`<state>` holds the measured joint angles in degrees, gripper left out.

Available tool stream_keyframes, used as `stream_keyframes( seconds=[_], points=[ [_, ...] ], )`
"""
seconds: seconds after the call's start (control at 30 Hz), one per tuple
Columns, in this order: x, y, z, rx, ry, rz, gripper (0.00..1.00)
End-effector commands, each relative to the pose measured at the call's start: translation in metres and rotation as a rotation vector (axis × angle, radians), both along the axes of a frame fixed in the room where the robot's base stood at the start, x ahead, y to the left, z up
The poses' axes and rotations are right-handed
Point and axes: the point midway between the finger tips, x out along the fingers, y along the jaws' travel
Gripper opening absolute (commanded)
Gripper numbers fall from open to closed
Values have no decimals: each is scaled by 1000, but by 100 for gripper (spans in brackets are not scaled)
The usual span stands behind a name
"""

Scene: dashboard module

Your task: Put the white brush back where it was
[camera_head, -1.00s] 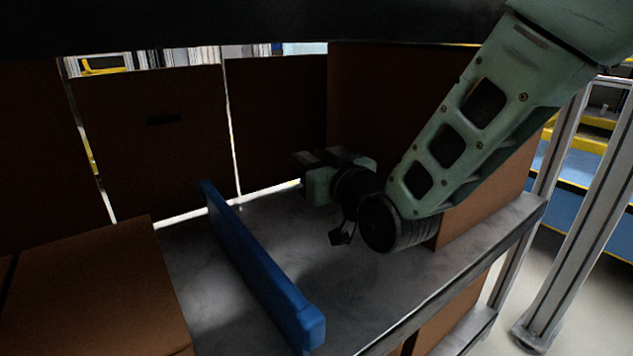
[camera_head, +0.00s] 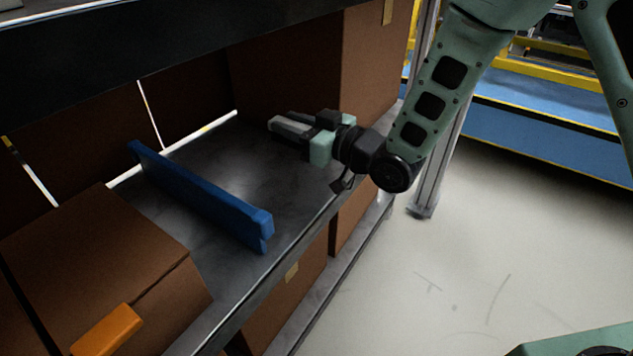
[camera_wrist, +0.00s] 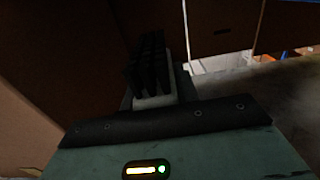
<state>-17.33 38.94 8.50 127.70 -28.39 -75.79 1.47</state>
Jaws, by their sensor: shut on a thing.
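My gripper (camera_head: 292,125) is over the right part of the grey shelf (camera_head: 255,160) and points left, toward the inside of the shelf. It is shut on the white brush (camera_head: 289,129), whose pale side shows at the fingers. In the wrist view the brush (camera_wrist: 157,102) shows a white body with black bristles, sticking out past the gripper's dark front edge. The gripper's fingers are mostly hidden in that view. The brush appears to be clear of the shelf surface, but the exact height cannot be told.
A blue divider (camera_head: 200,192) lies across the shelf to the left of the gripper. A brown box (camera_head: 95,265) with an orange piece (camera_head: 108,330) stands at left. A tall brown box (camera_head: 370,65) stands behind the gripper. Bare shelf lies between divider and gripper.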

Motion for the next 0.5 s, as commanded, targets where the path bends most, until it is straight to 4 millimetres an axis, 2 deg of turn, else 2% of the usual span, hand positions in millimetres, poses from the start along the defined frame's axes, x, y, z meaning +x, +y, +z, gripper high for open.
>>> stream_keyframes(
  seconds=[0.3, 0.5],
  points=[
    [-1, 0, -55, 2, 5, 11, 3],
    [-1, 0, -69, 2, 2, 11, 3]
  ],
)
